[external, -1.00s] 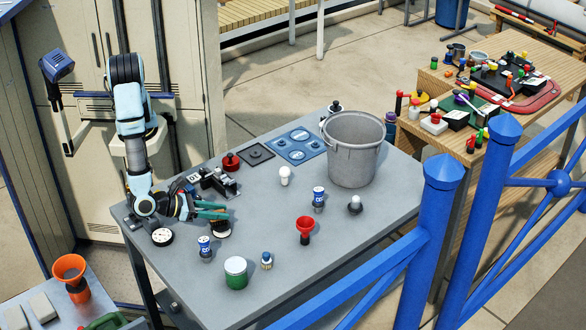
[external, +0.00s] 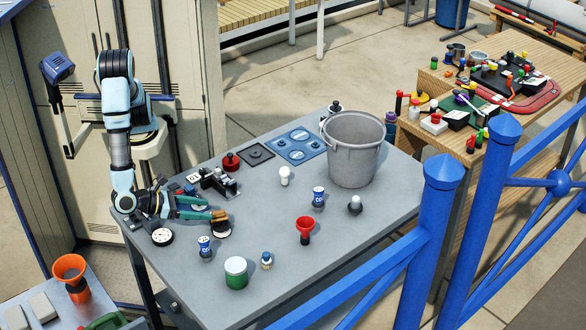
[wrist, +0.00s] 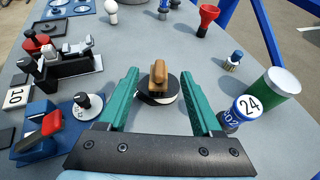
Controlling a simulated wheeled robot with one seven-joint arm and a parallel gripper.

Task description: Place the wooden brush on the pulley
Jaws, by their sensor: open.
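The wooden brush (external: 219,216) is a brown block. It rises from a dark round disc with a pale edge (external: 221,230) near the table's left side. In the wrist view the brush (wrist: 158,78) stands upright on that disc (wrist: 172,95). I cannot tell if the disc is the brush's base or a separate piece.
A black switch unit (external: 218,182) and blue block are left of my gripper. A blue-white bottle (external: 205,248) and green can (external: 236,272) stand close by. A red funnel (external: 305,228) and grey bucket (external: 352,150) are farther right. Mid-table has free room.

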